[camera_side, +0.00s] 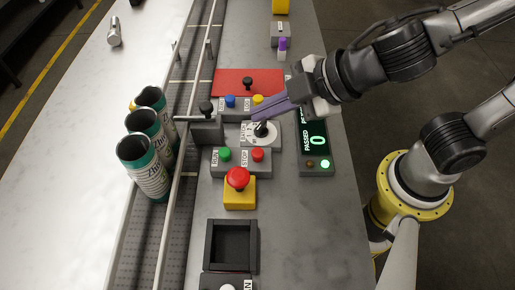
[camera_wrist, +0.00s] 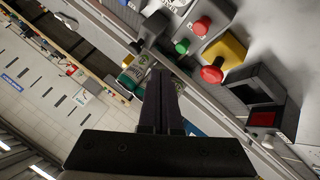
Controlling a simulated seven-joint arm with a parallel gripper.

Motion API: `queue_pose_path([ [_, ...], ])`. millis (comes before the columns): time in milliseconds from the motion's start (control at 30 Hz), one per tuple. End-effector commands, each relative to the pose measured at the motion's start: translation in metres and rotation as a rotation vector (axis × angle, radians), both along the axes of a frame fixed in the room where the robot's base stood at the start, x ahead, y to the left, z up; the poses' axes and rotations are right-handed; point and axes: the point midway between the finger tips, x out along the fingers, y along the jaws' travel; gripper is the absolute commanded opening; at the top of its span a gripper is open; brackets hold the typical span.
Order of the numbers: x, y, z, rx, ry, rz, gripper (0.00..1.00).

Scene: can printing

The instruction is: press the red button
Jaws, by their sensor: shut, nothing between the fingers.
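A small red button (camera_side: 258,155), labelled STOP, sits beside a green button (camera_side: 225,154) on a grey box. A larger red mushroom button (camera_side: 237,178) stands on a yellow box (camera_side: 239,198) just in front of it. In the wrist view the small red button (camera_wrist: 201,27) and the mushroom button (camera_wrist: 212,72) lie to the right of my fingers. My gripper (camera_side: 256,113) is shut and empty. Its purple fingers are over the panel near the black-handled dial (camera_side: 265,139), behind the red buttons and apart from them. Whether the fingers touch the dial's handle I cannot tell.
Blue (camera_side: 230,100) and yellow (camera_side: 258,99) buttons lie near my fingertips. A lit display (camera_side: 316,142) reads PASSED 0. A black open tray (camera_side: 231,246) is in front.

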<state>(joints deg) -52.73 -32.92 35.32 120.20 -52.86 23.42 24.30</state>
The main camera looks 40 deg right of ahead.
Motion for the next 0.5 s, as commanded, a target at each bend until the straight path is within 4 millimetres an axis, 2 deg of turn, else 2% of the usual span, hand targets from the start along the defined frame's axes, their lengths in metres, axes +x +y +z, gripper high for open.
queue_pose_path([
  [200, -0.001, 0.000, -0.029, -0.001, 0.002, 0.001, 0.00],
  [500, 0.000, 0.000, -0.061, 0.002, 0.001, 0.000, 0.00],
])
